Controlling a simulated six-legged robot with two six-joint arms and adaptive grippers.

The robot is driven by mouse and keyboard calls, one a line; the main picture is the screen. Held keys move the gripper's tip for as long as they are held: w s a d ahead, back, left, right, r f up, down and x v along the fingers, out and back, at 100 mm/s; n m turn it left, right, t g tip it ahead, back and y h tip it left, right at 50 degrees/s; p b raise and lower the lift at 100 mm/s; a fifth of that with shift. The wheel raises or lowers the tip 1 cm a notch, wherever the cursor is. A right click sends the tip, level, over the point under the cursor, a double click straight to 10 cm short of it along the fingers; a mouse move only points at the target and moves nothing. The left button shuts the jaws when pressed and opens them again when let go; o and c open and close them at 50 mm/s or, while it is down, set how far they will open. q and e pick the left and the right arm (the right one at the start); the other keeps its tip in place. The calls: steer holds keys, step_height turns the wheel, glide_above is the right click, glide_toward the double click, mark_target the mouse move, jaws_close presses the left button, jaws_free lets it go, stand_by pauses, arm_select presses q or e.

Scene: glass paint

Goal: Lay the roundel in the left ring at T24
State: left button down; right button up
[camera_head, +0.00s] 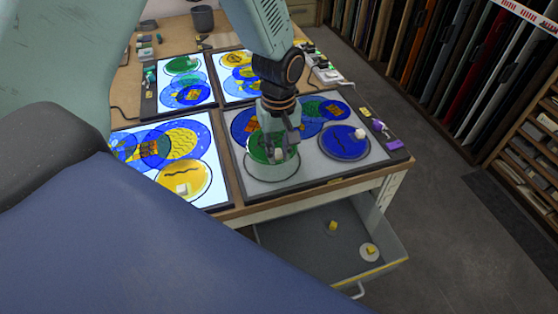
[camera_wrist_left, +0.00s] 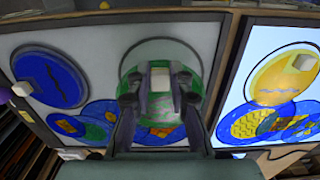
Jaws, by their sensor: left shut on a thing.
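A green glass roundel (camera_head: 257,153) with a pale knob hangs from my left gripper (camera_head: 277,150), which is shut on the knob. In the left wrist view the roundel (camera_wrist_left: 134,80) and its knob (camera_wrist_left: 160,78) show between the fingers (camera_wrist_left: 160,95). The left ring (camera_head: 272,181) is a thin outline on the grey unlit panel (camera_head: 310,172). It also shows in the left wrist view (camera_wrist_left: 160,39). The roundel overlaps the ring but is offset toward the panel's far side. I cannot tell whether it touches the panel. No T24 label is readable. My right gripper is out of view.
A blue roundel (camera_head: 344,143) with a pale knob lies right on the grey panel, with patterned discs (camera_head: 320,108) behind. A lit panel at left carries a yellow roundel (camera_head: 183,182). An open drawer (camera_head: 300,236) below the front edge holds small knobbed pieces.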

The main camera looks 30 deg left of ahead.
mark_target(278, 162)
arm_select(q)
steer(key=shift+s+d+f, duration=0.1)
steer(key=shift+s+f, duration=0.1)
steer(key=shift+f, duration=0.75)
step_height(278, 162, down, 2)
steer(key=shift+s+f, duration=0.1)
steer(key=shift+f, duration=0.3)
steer(key=shift+w, duration=0.35)
steer(key=shift+f, duration=0.1)
steer(key=shift+s, duration=0.15)
steer(key=c, duration=1.5)
jaws_free()
steer(key=shift+s, duration=0.15)
steer(key=o, duration=0.3)
steer(key=shift+w+f, duration=0.1)
steer(key=shift+w, duration=0.15)
